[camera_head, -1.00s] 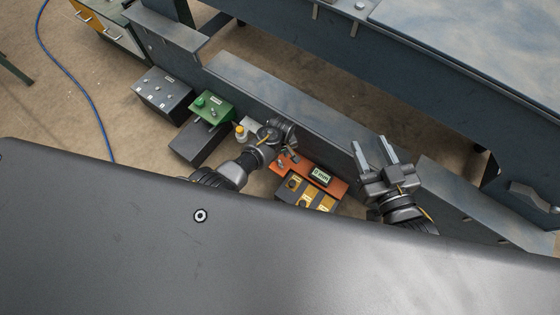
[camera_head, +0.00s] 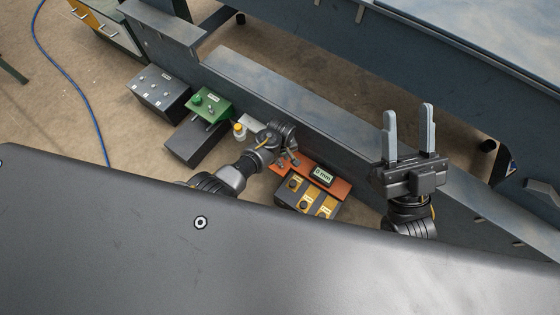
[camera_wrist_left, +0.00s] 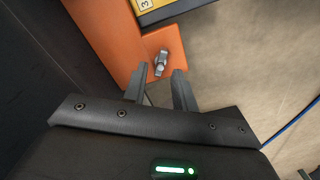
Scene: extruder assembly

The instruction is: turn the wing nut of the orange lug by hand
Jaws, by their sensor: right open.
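The orange lug (camera_head: 335,185) lies in the lower middle of the head view, with a small display reading "0 mm". In the left wrist view the orange lug (camera_wrist_left: 108,35) reaches down from the top, and its grey metal wing nut (camera_wrist_left: 161,62) sits on it near the edge. My left gripper (camera_wrist_left: 158,74) is open, its two fingers apart on either side just below the wing nut; I cannot tell whether they touch it. In the head view my left gripper (camera_head: 288,160) is over the lug's left end and largely hides the nut. My right gripper (camera_head: 408,112) is open and empty, fingers pointing away.
A dark box with yellow labelled panels (camera_head: 308,198) adjoins the lug.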

